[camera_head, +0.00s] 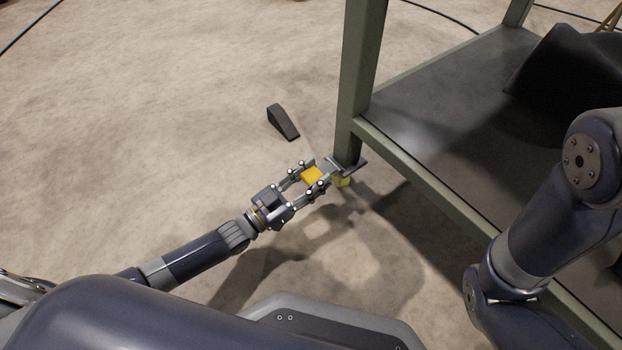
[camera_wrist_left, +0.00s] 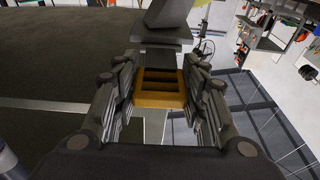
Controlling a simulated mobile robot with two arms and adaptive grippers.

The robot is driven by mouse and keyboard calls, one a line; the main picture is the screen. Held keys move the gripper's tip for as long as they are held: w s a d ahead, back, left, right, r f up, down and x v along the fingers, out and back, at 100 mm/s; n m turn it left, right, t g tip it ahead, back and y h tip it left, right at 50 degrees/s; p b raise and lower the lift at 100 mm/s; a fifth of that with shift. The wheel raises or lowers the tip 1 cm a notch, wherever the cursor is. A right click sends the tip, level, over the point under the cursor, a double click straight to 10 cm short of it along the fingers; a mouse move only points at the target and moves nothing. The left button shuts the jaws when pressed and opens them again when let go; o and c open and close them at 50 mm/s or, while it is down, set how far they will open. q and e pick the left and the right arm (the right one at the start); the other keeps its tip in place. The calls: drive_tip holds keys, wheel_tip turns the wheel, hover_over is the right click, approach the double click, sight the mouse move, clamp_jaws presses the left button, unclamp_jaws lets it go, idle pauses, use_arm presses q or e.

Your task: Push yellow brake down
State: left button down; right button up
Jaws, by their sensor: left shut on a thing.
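The yellow brake (camera_head: 312,175) is at the foot of the green table leg, low over the floor. My left gripper (camera_head: 317,177) is shut on it, with one finger on each side. In the left wrist view the brake (camera_wrist_left: 160,90) shows as an orange-yellow, ribbed pedal between the two fingers (camera_wrist_left: 160,95), just below a dark plate under the leg. A second yellow bit (camera_head: 343,182) shows under the foot plate, partly hidden. My right arm shows at the right in the head view, but its gripper is out of the picture.
The green leg (camera_head: 360,70) and the frame of a grey-shelved table (camera_head: 430,90) stand right beside the gripper. A dark wedge (camera_head: 283,122) lies on the floor behind it. The concrete floor to the left is clear. Cables run along the far floor.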

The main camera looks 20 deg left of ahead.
use_arm(q)
drive_tip(key=shift+f, duration=0.1)
idle(0.4)
drive_tip(key=c, duration=1)
unclamp_jaws()
drive_tip(key=shift+o, duration=0.2)
drive_tip(key=shift+s, duration=0.1)
drive_tip(key=v, duration=0.7)
drive_tip(key=shift+s+a+f, duration=0.1)
drive_tip(key=shift+s+a, duration=0.05)
drive_tip(key=shift+a, duration=0.05)
